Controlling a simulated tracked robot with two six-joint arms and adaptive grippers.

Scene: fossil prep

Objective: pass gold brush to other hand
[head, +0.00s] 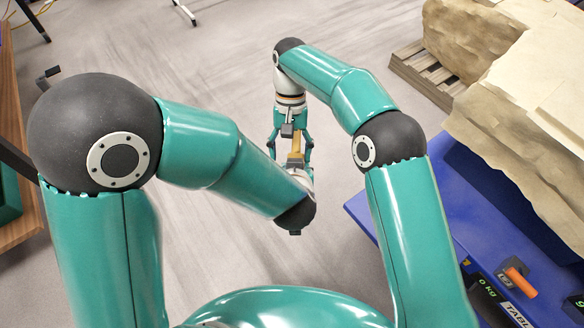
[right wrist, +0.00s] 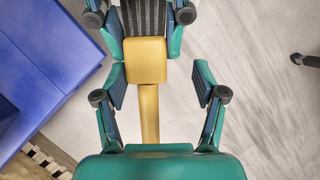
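The gold brush (head: 297,145) is held in the air between my two grippers. In the right wrist view its gold block (right wrist: 146,62) is at upper centre, with the handle running down toward my right palm. My left gripper (right wrist: 146,48) comes from the top, its fingers close along both sides of the brush's upper part; it seems shut on it. In the head view the left gripper (head: 299,171) is mostly hidden behind its wrist. My right gripper (head: 290,146) is spread open; in its wrist view the fingers (right wrist: 160,85) stand on either side of the handle, with a clear gap on the right.
A blue table (head: 365,210) with an orange-handled tool (head: 520,283) is at right. Large tan rock blocks (head: 520,85) and a wooden pallet (head: 425,75) are behind it. A wooden bench (head: 12,110) edges the left. Open grey floor (head: 230,60) lies around and below the grippers.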

